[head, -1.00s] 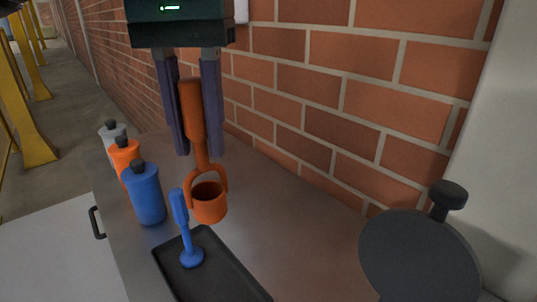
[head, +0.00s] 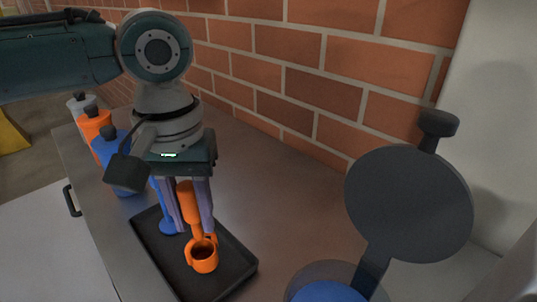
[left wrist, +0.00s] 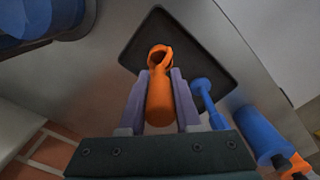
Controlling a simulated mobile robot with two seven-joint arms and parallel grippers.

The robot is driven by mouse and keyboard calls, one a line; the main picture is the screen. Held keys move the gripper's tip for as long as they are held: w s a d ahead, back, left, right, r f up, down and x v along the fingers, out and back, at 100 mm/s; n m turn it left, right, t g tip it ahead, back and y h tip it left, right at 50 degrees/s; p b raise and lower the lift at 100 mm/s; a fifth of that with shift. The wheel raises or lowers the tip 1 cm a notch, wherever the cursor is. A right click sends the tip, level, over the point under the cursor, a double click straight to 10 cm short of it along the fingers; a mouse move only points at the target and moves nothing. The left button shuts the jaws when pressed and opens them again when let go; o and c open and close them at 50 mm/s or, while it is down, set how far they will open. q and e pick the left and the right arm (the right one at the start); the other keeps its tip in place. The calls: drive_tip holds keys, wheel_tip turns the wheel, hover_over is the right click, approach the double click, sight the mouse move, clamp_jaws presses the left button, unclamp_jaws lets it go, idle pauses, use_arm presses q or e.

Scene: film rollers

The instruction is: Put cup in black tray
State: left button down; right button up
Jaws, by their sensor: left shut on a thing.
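My left gripper (head: 190,212) points down over the black tray (head: 228,282) and is shut on the handle of the orange cup (head: 204,262). The cup hangs below the fingers, over the tray's area; I cannot tell whether it touches the tray floor. In the left wrist view the orange cup's handle (left wrist: 160,98) lies between the two purple fingers, with the black tray (left wrist: 190,30) behind it. A blue long-handled tool (head: 168,227) stands in the tray beside the gripper; it also shows in the left wrist view (left wrist: 205,100). My right gripper is not in view.
Blue (head: 108,150), orange (head: 94,124) and grey (head: 80,104) bottles stand along the counter's left side. A dark round plate on a stand (head: 408,203) and a blue round object (head: 326,291) are at the right. A brick wall (head: 290,70) runs behind. The counter between is clear.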

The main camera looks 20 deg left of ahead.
use_arm(q)
drive_tip(key=shift+f, duration=0.6)
drive_tip(key=c, duration=0.6)
unclamp_jaws()
drive_tip(key=shift+f, duration=0.15)
